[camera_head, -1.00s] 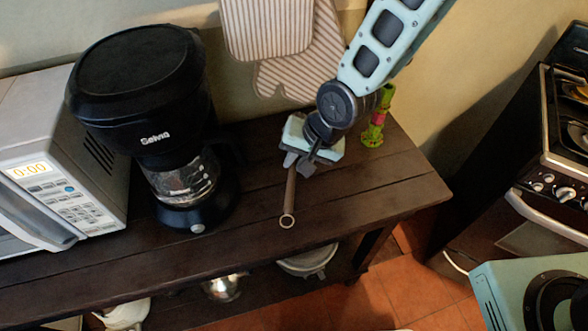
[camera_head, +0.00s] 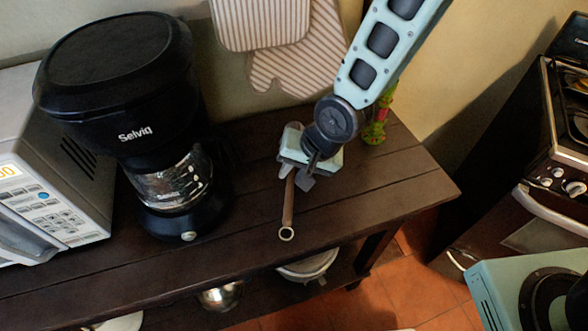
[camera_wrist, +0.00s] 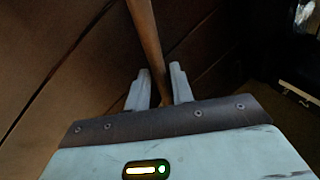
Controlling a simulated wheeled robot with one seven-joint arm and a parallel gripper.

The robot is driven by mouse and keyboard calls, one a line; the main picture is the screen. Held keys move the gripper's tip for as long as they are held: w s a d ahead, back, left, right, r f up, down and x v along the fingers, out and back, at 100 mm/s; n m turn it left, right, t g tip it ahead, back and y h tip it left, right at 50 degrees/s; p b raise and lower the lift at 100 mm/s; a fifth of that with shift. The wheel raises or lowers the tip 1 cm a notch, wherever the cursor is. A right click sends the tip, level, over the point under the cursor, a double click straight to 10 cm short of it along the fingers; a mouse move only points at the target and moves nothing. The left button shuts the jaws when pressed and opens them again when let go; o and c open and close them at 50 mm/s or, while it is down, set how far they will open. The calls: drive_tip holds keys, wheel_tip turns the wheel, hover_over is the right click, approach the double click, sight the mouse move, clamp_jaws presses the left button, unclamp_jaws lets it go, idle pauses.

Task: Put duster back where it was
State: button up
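The duster (camera_head: 288,205) shows as a brown handle with a pale ring at its near end. It is over the dark wooden table, pointing toward the front edge; its other end is hidden under my gripper. I cannot tell whether it lies flat. My gripper (camera_head: 296,177) is low over the table, pointing down, with its fingers apart on either side of the handle. In the wrist view, the handle (camera_wrist: 147,35) runs between the two fingers of my gripper (camera_wrist: 161,80), nearer the right one. The duster's head is not visible.
A black coffee maker (camera_head: 120,90) and a microwave (camera_head: 50,200) stand left on the table (camera_head: 370,200). A green and red figure (camera_head: 376,128) stands just behind my arm. Striped oven mitts (camera_head: 300,60) hang on the wall. A stove (camera_head: 560,180) is at the right. Front right tabletop is clear.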

drive_tip(key=shift+r, duration=0.3)
drive_tip(key=p+v, duration=0.1)
drive_tip(key=v, duration=1)
drive_tip(key=shift+d+r+p, duration=0.15)
drive_tip(key=shift+r+p, duration=0.2)
drive_tip(key=shift+p, duration=0.05)
drive_tip(key=s+d+r+n+h, duration=0.1)
drive_tip(key=s+d+r+n, duration=0.1)
drive_tip(key=s, duration=0.3)
drive_tip(key=s+d+r+n+g+h, duration=0.1)
drive_tip(key=s+d+r+n, duration=0.2)
drive_tip(key=s+n, duration=0.1)
drive_tip(key=s+d+r+n+g+h, duration=0.1)
drive_tip(key=s+d+r+n, duration=0.1)
drive_tip(key=s, duration=0.3)
drive_tip(key=shift+s+d+n+h, duration=0.3)
drive_tip(key=shift+s+n+h, duration=0.1)
drive_tip(key=shift+n, duration=0.3)
